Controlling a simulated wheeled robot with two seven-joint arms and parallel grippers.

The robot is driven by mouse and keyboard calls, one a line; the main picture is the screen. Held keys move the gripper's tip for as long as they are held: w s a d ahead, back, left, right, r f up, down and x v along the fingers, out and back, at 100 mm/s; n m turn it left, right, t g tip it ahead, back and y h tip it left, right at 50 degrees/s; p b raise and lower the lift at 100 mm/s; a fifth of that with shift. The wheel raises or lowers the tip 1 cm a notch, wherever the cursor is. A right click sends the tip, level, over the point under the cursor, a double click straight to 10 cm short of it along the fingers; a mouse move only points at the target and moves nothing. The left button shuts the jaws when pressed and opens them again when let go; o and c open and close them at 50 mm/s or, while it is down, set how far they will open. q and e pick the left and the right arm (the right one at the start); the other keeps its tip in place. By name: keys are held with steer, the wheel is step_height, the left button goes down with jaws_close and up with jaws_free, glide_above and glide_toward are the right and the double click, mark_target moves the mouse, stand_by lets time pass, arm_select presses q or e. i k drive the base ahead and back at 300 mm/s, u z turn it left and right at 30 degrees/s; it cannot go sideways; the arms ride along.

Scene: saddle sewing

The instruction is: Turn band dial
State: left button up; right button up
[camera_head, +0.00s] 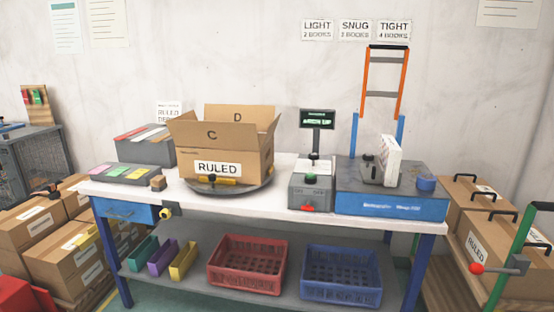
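A blue machine (390,203) with a grey top sits at the right end of the table. An orange and blue frame (381,92) rises behind. Wall signs read LIGHT (317,30), SNUG (354,30) and TIGHT (393,30), each with a number of books. Neither of my grippers is in view.
An open carton marked RULED (225,150) sits on a dark turntable (230,188). A grey box (310,195) with a green button and red part stands beside the machine, below a small display (317,119).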

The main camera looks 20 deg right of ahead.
mark_target(313, 157)
steer(key=u, duration=0.45)
steer(key=i, duration=1.6)
steer(key=z, duration=0.75)
